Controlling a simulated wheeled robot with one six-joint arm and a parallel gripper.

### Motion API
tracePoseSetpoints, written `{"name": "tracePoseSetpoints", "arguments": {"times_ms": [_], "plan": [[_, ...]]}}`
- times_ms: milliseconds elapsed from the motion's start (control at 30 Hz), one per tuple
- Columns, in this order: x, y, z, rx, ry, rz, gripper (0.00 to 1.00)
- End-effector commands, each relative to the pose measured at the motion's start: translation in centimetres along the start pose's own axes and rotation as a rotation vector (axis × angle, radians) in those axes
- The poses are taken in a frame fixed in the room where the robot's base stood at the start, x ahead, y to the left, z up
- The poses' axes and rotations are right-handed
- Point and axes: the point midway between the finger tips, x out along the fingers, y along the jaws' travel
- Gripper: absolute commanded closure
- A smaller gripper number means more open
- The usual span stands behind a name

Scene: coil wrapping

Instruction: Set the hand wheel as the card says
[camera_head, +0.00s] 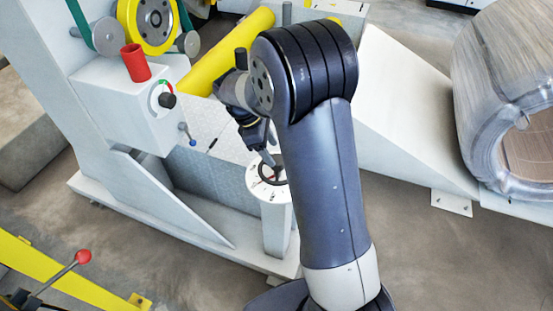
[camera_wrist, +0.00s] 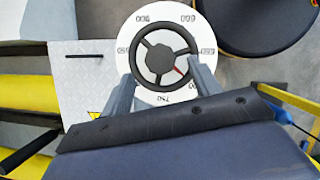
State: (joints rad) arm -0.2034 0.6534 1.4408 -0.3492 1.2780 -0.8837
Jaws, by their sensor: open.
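The hand wheel (camera_wrist: 149,81) is a black ring with three spokes, centred over a round white dial (camera_wrist: 127,33) with printed numbers around its edge. A red mark on the wheel points to the lower right in the wrist view. The numbers are too small and turned to read surely. In the head view the wheel (camera_head: 270,177) and dial (camera_head: 268,191) top a pale post and are partly hidden by my arm. My gripper (camera_wrist: 160,72) is open, its two grey fingers on either side of the wheel's lower part; contact cannot be told. No card can be made out.
A large wrapped coil (camera_head: 490,80) lies at right. A red-ball lever (camera_head: 83,257) is at lower left. Open floor lies at lower right.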

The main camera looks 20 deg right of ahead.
Motion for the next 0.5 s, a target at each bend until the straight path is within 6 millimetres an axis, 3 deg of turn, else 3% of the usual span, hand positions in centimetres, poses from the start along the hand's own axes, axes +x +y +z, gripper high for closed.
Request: {"name": "tracePoseSetpoints", "arguments": {"times_ms": [33, 200, 500], "plan": [[1.3, -0.1, 0.0, 0.001, -0.002, -0.004, 0.41], [3.9, 0.0, 0.0, 0.002, -0.001, -0.003, 0.41], [5.4, 0.0, 0.0, 0.002, 0.001, 0.001, 0.41]]}}
